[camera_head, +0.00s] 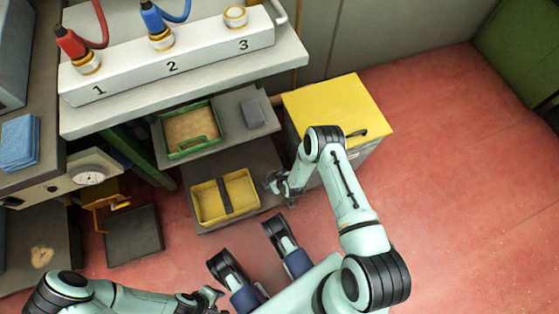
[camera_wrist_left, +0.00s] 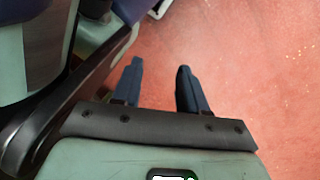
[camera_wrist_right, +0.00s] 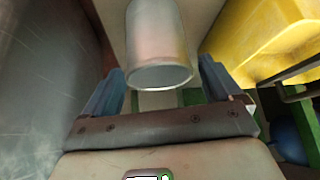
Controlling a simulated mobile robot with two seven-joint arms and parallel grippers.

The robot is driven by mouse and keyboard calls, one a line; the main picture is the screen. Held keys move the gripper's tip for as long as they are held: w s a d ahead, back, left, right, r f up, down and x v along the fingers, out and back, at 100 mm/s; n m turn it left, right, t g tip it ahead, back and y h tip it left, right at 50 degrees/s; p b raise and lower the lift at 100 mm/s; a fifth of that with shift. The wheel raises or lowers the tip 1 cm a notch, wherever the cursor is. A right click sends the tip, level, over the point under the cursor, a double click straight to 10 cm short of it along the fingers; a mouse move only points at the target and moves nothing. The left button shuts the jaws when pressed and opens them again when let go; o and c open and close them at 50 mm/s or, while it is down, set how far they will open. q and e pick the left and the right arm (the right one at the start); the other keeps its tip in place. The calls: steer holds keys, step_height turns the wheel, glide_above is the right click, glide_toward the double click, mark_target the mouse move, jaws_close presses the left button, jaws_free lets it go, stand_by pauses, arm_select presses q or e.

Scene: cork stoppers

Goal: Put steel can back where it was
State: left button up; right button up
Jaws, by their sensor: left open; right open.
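The steel can (camera_wrist_right: 158,45), a shiny grey cylinder with a bright rim, shows in the right wrist view. It lies ahead of and between the fingers of my right gripper (camera_wrist_right: 160,85), which is open; I cannot tell whether they touch it. In the head view my right gripper (camera_head: 274,183) is by the lower shelf, beside the yellow cabinet, and I cannot make out the can there. My left gripper (camera_head: 212,297) is low in the head view. In the left wrist view its open fingers (camera_wrist_left: 160,78) are empty above the red floor.
The yellow-topped cabinet (camera_head: 335,105) stands right of the shelves. A yellow divided tray (camera_head: 209,204) is on the lower shelf and a green-rimmed tray (camera_head: 191,131) on the shelf above. The numbered white block (camera_head: 205,62) is on the bench. The red floor (camera_head: 470,180) at right is clear.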

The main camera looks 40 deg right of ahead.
arm_select(q)
steer(key=w+d+r+t+p, duration=0.1)
steer(key=w+r+t+p, duration=0.2)
steer(key=w+r, duration=0.3)
steer(key=w+p, duration=0.1)
steer(key=w, duration=0.2)
steer(key=shift+w+r+m+t, duration=0.3)
arm_select(e)
steer(key=s+a+r+m+g, duration=0.2)
steer(key=s+r, duration=0.6)
steer(key=s+a+r+m+g+y, duration=0.1)
steer(key=s+a+r+m+g, duration=0.1)
steer(key=s+r, duration=0.6)
steer(key=shift+s+a+r+m+y, duration=0.3)
steer(key=shift+s+a+r+m, duration=0.1)
steer(key=shift+s+m, duration=0.2)
arm_select(q)
steer(key=shift+d+p, duration=0.15)
steer(key=shift+p, duration=0.15)
